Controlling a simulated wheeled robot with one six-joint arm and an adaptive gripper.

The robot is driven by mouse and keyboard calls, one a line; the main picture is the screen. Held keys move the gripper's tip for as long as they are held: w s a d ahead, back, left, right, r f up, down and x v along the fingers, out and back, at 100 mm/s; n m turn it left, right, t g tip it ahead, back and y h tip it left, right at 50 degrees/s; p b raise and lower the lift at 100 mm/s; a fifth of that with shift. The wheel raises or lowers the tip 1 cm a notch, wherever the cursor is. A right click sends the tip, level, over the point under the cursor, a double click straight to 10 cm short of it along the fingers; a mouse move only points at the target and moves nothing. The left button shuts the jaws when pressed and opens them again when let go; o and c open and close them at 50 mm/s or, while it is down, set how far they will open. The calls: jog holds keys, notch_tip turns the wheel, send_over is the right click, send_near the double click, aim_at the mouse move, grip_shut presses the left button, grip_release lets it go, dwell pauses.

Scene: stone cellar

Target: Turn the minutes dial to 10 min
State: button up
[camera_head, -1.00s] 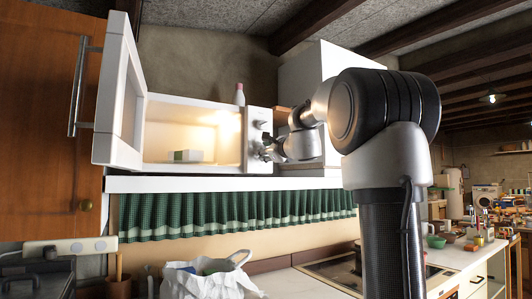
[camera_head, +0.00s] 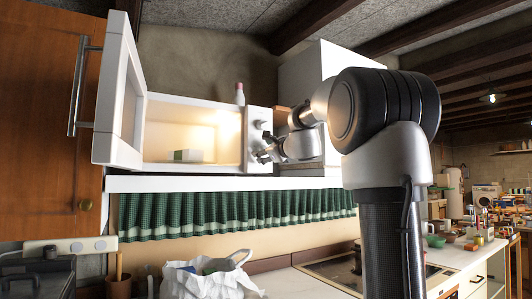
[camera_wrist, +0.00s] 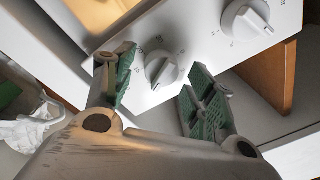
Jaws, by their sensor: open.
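A white microwave (camera_head: 170,110) stands on a shelf with its door open to the left. Its control panel (camera_head: 251,140) has two white dials. The lower dial (camera_wrist: 162,68) sits between the fingers of my gripper (camera_wrist: 160,62) in the wrist view. The fingers are open, with green pads, one on each side of it, and gaps show between pads and dial. The upper dial (camera_wrist: 247,18) is clear of the fingers. Marks ring both dials but are too small to read surely. In the head view my gripper (camera_head: 266,155) is at the panel and partly covers the lower dial.
A small white and green box (camera_head: 187,155) lies in the lit cavity. A pink-topped white bottle (camera_head: 239,94) stands by the microwave's top. A wooden cabinet (camera_head: 45,120) is at left. A white bag (camera_head: 205,282) stands on the counter below.

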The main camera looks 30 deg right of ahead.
jog(key=s, duration=1.2)
jog(key=shift+a+f, duration=0.15)
jog(key=shift+f, duration=0.05)
